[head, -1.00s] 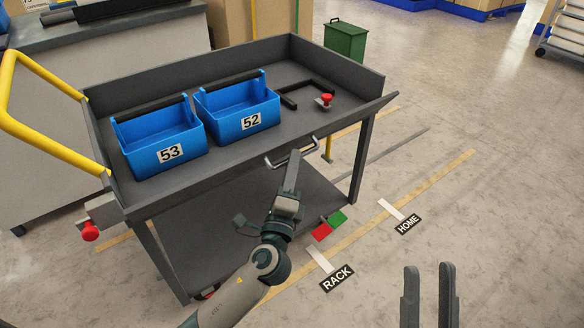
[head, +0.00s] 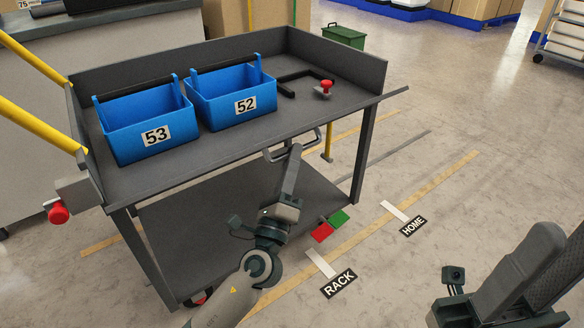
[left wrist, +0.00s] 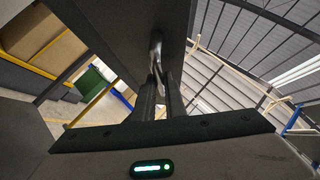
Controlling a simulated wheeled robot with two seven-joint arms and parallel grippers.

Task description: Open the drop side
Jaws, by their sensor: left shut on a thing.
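The grey cart's drop side (head: 225,164) runs along its near edge and leans outward, its right end jutting past the end wall. A metal bar handle (head: 270,156) is on it. My left gripper (head: 293,152) is shut on the handle; in the left wrist view the fingers (left wrist: 158,88) meet the handle bar (left wrist: 156,48). My right gripper (head: 535,265) is at the lower right, away from the cart; its finger gap is unclear.
Blue totes 53 (head: 150,134) and 52 (head: 240,104) stand on the top deck, with a red knob (head: 326,86) to their right. Another red knob (head: 58,212) is at the cart's left end.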

